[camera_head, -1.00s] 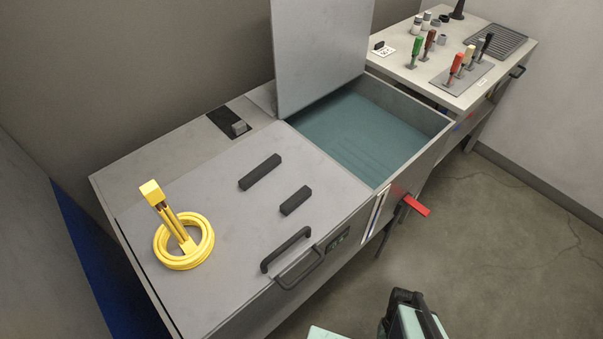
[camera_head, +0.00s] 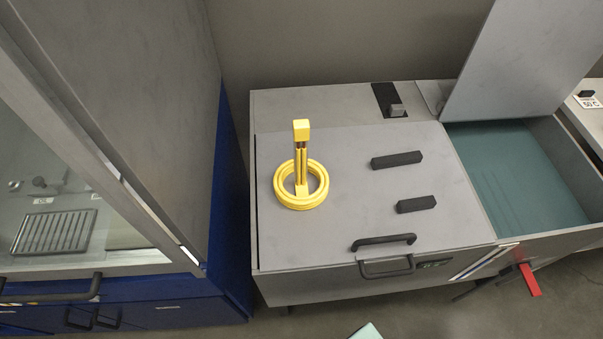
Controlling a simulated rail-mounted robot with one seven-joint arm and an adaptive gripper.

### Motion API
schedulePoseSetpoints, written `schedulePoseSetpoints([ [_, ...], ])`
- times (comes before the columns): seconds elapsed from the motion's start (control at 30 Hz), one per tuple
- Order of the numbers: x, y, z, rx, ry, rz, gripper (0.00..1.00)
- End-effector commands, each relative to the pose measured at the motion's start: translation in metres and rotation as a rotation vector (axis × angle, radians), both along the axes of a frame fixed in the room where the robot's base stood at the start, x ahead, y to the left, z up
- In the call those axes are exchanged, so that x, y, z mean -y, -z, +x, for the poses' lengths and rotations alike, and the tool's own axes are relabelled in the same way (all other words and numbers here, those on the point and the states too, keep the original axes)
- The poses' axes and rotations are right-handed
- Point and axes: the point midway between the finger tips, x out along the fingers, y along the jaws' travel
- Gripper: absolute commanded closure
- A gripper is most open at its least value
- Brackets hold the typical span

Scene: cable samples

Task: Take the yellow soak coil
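The yellow soak coil (camera_head: 322,186) is a ring of yellow cable lying flat on the grey lid of the bench, left of the lid's middle. An upright post with a yellow block on top stands at the coil, rising from within the ring. Nothing holds the coil. My gripper is not in view; only a small pale green piece, probably part of my own body, shows at the bottom edge.
The grey lid (camera_head: 345,233) carries two black bars (camera_head: 397,160) and a black handle (camera_head: 384,241). Right is an open teal-floored basin (camera_head: 520,180) with a raised cover (camera_head: 520,60) and red lever (camera_head: 529,280). A blue-sided glass-fronted cabinet (camera_head: 231,200) stands close left.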

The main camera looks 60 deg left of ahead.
Motion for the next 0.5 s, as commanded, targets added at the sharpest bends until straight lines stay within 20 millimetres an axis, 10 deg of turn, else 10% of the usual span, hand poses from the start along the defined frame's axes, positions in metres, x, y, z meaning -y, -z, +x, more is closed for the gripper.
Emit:
schedulePoseSetpoints([
  [0.47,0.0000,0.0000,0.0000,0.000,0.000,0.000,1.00],
  [0.5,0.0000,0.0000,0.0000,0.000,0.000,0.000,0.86],
])
